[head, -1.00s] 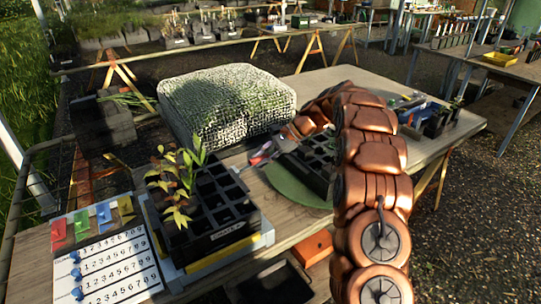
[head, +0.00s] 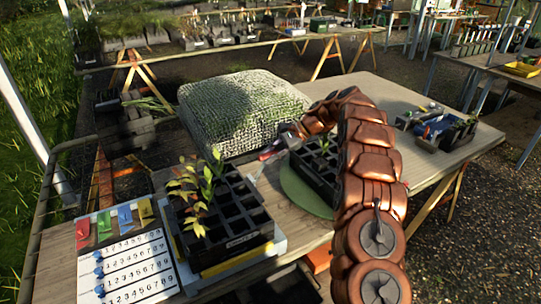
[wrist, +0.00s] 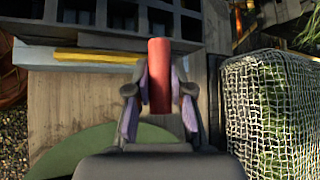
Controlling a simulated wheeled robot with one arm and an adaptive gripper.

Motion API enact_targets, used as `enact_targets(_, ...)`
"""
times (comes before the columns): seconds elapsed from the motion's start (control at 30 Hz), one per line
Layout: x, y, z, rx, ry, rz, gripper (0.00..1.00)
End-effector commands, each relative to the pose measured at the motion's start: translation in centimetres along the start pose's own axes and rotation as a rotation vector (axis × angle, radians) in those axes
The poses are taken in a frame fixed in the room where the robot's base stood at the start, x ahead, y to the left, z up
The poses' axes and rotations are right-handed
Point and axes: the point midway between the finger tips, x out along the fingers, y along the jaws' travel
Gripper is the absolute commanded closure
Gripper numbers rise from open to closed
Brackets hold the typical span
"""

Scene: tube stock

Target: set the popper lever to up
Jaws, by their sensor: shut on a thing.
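My gripper (wrist: 159,105) has its two purple-padded fingers on either side of a red cylindrical lever handle (wrist: 159,75) and is shut on it. In the head view my gripper (head: 259,168) is small, beside the far right side of the popper, with a bit of red showing at it. The popper's pale base (head: 268,250) has a yellow strip and carries a black plug tray (head: 232,220) with leafy seedlings. The base also shows in the wrist view (wrist: 80,64). The lever's lower end and its exact tilt are hidden.
A net-covered block (head: 240,110) stands close by, at the right in the wrist view (wrist: 275,115). A green disc (head: 300,192) with another black tray (head: 318,172) lies under my arm. A numbered board (head: 125,268) with coloured tags sits at left.

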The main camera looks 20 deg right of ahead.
Motion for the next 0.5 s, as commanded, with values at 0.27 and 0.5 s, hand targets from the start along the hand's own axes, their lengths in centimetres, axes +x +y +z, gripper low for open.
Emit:
enact_targets(0.27,-0.33,-0.52,0.02,-0.004,0.006,-0.016,1.00)
enact_targets(0.5,-0.28,-0.41,0.05,-0.003,0.004,-0.013,0.54)
